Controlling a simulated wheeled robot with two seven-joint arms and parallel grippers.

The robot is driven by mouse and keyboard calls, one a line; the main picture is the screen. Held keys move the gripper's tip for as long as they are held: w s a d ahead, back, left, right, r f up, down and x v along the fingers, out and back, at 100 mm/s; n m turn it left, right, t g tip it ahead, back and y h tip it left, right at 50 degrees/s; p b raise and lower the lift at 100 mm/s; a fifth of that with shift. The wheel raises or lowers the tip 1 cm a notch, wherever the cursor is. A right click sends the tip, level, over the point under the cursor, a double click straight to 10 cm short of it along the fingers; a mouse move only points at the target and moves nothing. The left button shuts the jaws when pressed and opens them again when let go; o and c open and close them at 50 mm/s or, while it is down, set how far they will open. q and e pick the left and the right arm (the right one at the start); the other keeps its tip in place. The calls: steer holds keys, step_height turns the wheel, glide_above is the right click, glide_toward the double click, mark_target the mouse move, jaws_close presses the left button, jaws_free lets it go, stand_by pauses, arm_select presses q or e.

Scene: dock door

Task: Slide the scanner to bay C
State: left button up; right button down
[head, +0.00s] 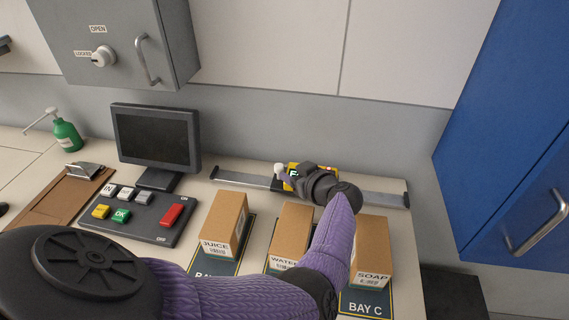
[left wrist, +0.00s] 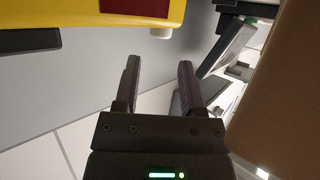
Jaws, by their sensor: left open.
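The yellow scanner (head: 329,170) sits on the rail (head: 380,198) along the back of the counter, behind the middle box, and my left wrist partly hides it. In the left wrist view the scanner (left wrist: 80,14) fills the top left, with a dark red window and a white knob (left wrist: 161,33). My left gripper (left wrist: 158,68) is open and empty, with its fingers apart from the knob. In the head view the left gripper (head: 298,179) is at the scanner, its fingers mostly hidden. The bay C mat (head: 365,308) is at the right, under the soap box (head: 372,250). My right gripper does not show.
A juice box (head: 223,225) and a water box (head: 290,235) stand left of the soap box. A monitor (head: 155,137) and a button panel (head: 130,212) are at the left. A grey cabinet (head: 115,40) hangs above; a blue cabinet (head: 510,130) is at the right.

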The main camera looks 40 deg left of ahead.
mark_target(281, 168)
arm_select(q)
steer(key=b+x, duration=0.2)
steer(key=x, duration=0.1)
steer(key=b+x, duration=0.2)
steer(key=x, duration=0.1)
steer(key=shift+f, duration=0.45)
steer(key=shift+w+a+r+b, duration=0.1)
steer(key=shift+a+b, duration=0.4)
steer(key=shift+b, duration=0.05)
steer(key=shift+r, duration=0.1)
steer(key=shift+c, duration=0.4)
jaws_close()
